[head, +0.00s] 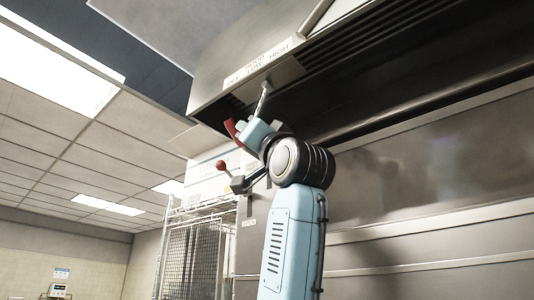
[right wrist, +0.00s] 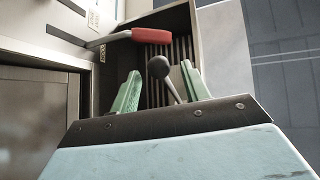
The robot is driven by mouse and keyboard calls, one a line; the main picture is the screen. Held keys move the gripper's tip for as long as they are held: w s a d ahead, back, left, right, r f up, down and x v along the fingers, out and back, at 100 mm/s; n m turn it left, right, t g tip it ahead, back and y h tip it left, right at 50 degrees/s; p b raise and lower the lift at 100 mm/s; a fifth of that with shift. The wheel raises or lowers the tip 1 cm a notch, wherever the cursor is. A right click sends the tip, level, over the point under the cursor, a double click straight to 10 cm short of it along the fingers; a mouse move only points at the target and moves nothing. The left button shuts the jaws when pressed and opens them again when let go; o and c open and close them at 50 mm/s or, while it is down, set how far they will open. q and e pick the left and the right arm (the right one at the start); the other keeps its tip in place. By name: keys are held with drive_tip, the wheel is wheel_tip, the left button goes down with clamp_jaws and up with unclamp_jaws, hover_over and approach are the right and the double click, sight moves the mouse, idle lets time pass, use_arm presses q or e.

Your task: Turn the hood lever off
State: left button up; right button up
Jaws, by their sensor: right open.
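The hood lever (head: 263,98) is a pale metal rod hanging from the hood's front edge, tilted slightly down-left, below a label (head: 258,63) that reads OFF, LOW and HIGH. In the right wrist view, a lever with a dark grey ball knob (right wrist: 159,67) stands between the two green fingers of my right gripper (right wrist: 161,88). The fingers are open, with visible gaps on both sides of the knob. My left gripper is not in view.
The steel hood (head: 215,75) overhangs the work area. A red handle (right wrist: 152,36) on a metal rod lies just beyond the fingers. A red ball knob (head: 221,164) sits left of my wrist. A wire rack (head: 192,262) stands lower left.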

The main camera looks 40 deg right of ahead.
drive_tip(key=b+v, duration=0.3)
drive_tip(key=v, duration=0.5)
drive_tip(key=shift+s, duration=0.1)
